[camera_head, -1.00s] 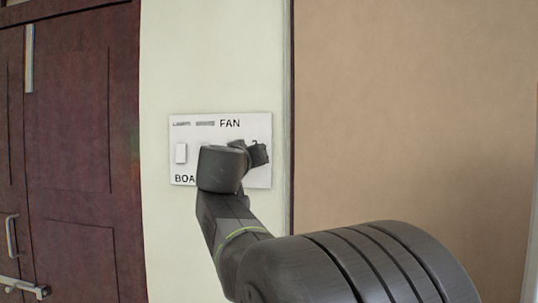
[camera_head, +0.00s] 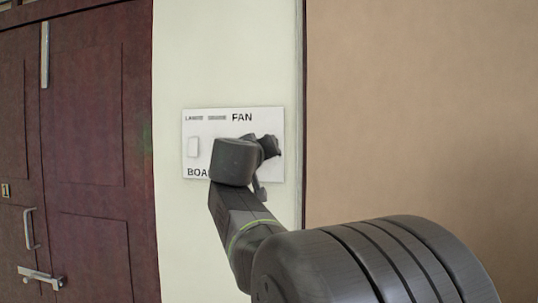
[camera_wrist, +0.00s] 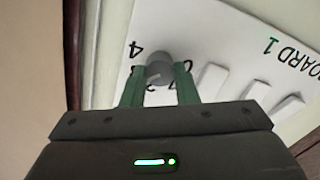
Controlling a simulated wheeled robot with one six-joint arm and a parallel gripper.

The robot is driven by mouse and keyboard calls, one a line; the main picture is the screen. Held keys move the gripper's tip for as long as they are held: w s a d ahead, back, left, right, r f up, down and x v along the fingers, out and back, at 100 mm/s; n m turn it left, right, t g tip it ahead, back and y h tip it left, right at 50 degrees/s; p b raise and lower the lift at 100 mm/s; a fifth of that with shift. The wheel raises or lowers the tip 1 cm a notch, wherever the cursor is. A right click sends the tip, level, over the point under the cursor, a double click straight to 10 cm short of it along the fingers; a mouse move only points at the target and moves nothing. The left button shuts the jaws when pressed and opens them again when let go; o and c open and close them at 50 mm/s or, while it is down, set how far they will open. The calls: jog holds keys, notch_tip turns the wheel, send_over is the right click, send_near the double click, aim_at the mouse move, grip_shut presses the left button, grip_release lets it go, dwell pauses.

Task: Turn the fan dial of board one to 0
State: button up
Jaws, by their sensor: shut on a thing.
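In the wrist view the board (camera_wrist: 232,40) reads "BOARD 1". The grey round fan dial (camera_wrist: 160,67) sits between the two green fingers of my gripper (camera_wrist: 160,88), which is shut on it. A pale pointer mark shows on the dial's face. Numbers around the dial include a 4, and others are partly covered by the fingers. In the head view my gripper (camera_head: 268,147) is at the board's right side and hides the dial.
White rocker switches (camera_wrist: 210,78) stand on the board beside the dial; one switch (camera_head: 193,147) shows at the board's left in the head view. A dark red door (camera_head: 85,180) with handles is at the left. A tan panel (camera_head: 420,110) is at the right.

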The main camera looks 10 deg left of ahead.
jog(key=shift+f+n+p, duration=0.2)
jog(key=shift+n+p, duration=2.35)
jog(key=shift+n, duration=11.75)
jog(key=o, duration=1)
jog(key=shift+s, duration=0.1)
jog(key=s+b, duration=0.2)
jog(key=s, duration=1.1)
jog(key=shift+s+a, duration=0.25)
jog(key=shift+s, duration=0.05)
